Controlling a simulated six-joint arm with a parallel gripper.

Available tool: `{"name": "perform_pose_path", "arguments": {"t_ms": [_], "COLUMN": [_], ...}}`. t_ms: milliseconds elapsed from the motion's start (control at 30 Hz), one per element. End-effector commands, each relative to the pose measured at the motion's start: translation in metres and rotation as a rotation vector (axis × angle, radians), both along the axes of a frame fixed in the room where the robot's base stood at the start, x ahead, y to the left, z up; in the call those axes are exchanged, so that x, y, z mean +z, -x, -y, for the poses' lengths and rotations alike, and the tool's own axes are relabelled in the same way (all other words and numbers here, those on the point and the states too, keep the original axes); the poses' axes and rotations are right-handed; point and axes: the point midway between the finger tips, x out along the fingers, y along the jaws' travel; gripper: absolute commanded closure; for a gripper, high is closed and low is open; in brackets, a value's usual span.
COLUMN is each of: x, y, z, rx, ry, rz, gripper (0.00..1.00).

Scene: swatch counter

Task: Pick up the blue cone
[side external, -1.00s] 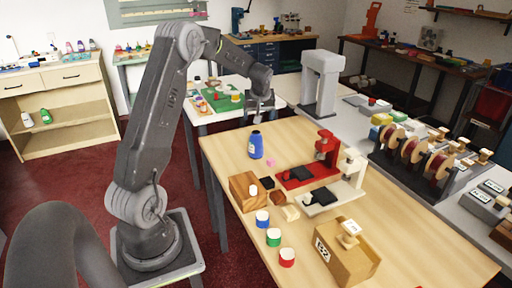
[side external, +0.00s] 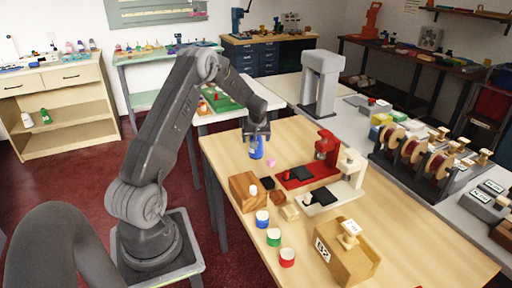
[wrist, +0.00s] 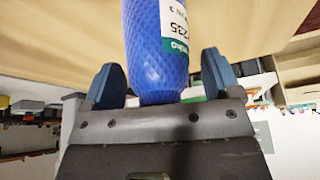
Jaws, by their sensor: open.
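The blue cone (side external: 256,152) stands on the wooden table, partly hidden by my gripper (side external: 257,138) in the side external view. In the wrist view, the blue cone (wrist: 158,50) has a ribbed surface and a white and green label. My gripper (wrist: 161,72) is open there, with one dark blue finger on each side of the cone's near end. I cannot tell whether either finger touches it.
A pink piece (side external: 271,162) lies close to the cone. A red press (side external: 322,148) and a cream press (side external: 349,172) stand to the right. A wooden block (side external: 241,192), small coloured pots and a cardboard box (side external: 345,255) are nearer the camera.

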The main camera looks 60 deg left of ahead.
Motion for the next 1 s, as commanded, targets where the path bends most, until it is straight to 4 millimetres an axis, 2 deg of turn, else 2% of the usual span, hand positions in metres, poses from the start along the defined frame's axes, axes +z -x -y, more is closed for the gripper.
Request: {"name": "perform_pose_path", "arguments": {"t_ms": [200, 800, 1000], "x": [0.0, 0.0005, 0.0009], "y": [-0.0002, -0.0004, -0.0006], "z": [-0.0003, -0.0001, -0.0001], "rx": [0.0, 0.0, 0.0], "ry": [-0.001, -0.001, -0.001], "rz": [0.001, 0.001, 0.001], "gripper": [0.18, 0.74, 0.74]}}
